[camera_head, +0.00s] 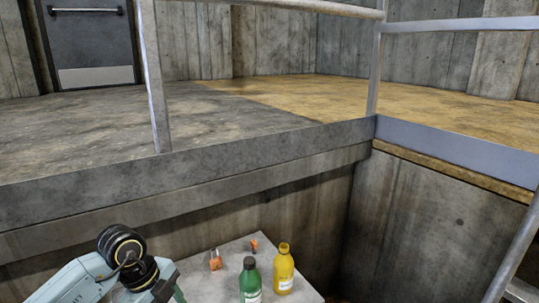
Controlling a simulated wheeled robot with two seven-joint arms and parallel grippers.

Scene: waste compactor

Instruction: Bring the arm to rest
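My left arm (125,262) comes in at the lower left, pale blue-grey with black joints, bent near the left side of a grey table (225,247). Its gripper does not show; the lower part of the arm runs out of the bottom edge. My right arm and gripper are not in view. A green bottle (250,284) with a dark cap and a yellow bottle (284,270) with a yellow cap stand upright on the table. Two small orange items (215,261) (254,246) are on the table behind the bottles.
A raised concrete platform edge (200,170) runs behind the table, with metal railing posts (154,80) above it. A concrete wall (430,225) stands to the right. A grey door (90,45) is at the far left back.

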